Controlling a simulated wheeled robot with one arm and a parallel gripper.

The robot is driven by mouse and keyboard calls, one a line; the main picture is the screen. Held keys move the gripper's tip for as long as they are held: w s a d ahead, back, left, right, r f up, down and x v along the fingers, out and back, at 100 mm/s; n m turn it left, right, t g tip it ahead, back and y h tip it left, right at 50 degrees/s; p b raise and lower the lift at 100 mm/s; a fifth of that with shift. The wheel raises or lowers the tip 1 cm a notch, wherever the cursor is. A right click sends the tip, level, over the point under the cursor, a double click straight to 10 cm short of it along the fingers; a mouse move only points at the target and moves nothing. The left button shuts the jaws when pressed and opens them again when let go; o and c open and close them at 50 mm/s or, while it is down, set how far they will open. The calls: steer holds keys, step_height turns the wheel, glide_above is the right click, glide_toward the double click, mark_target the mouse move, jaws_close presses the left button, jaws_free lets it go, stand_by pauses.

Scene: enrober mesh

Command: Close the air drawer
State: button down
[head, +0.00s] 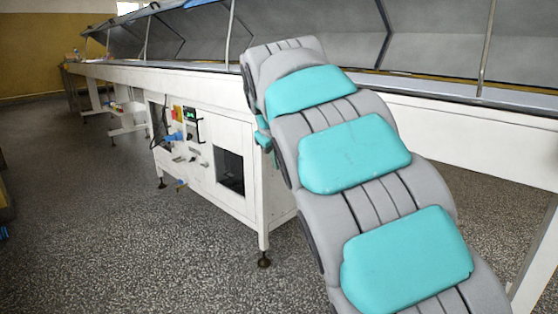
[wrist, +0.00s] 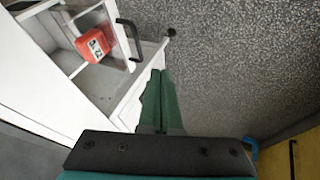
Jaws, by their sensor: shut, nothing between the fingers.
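In the wrist view a white drawer or compartment (wrist: 137,92) of the cabinet stands open, and its inside shows. A red object with a pale label (wrist: 93,45) lies within it. A black bar handle (wrist: 134,42) is beside the red object. My gripper (wrist: 160,78) has green fingers that are together and empty. The fingertips appear close to the white edge near the handle; whether they touch it I cannot tell. In the head view my arm hides the gripper and the drawer. I cannot tell which drawer is the air drawer.
The white machine cabinet (head: 205,165) has a control panel (head: 188,120) and a dark opening (head: 230,170). A long conveyor with tilted grey covers (head: 300,30) runs above it. The speckled floor (head: 100,220) at left is clear. A yellow surface (wrist: 285,155) shows at lower right.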

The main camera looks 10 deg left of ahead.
steer(key=w+d+f, duration=0.2)
steer(key=w+f, duration=0.5)
steer(key=shift+d, duration=0.25)
steer(key=shift+w, duration=0.15)
steer(key=w+d+p, duration=0.2)
steer(key=w+d, duration=0.1)
steer(key=w, duration=0.1)
steer(key=w+d+p, duration=0.1)
steer(key=w+d, duration=0.2)
steer(key=w, duration=0.1)
steer(key=w+d+p, duration=0.2)
steer(key=w+d, duration=0.1)
steer(key=w, duration=0.1)
steer(key=shift+d+f+p, duration=0.1)
steer(key=shift+d+p, duration=0.1)
steer(key=shift+p, duration=0.1)
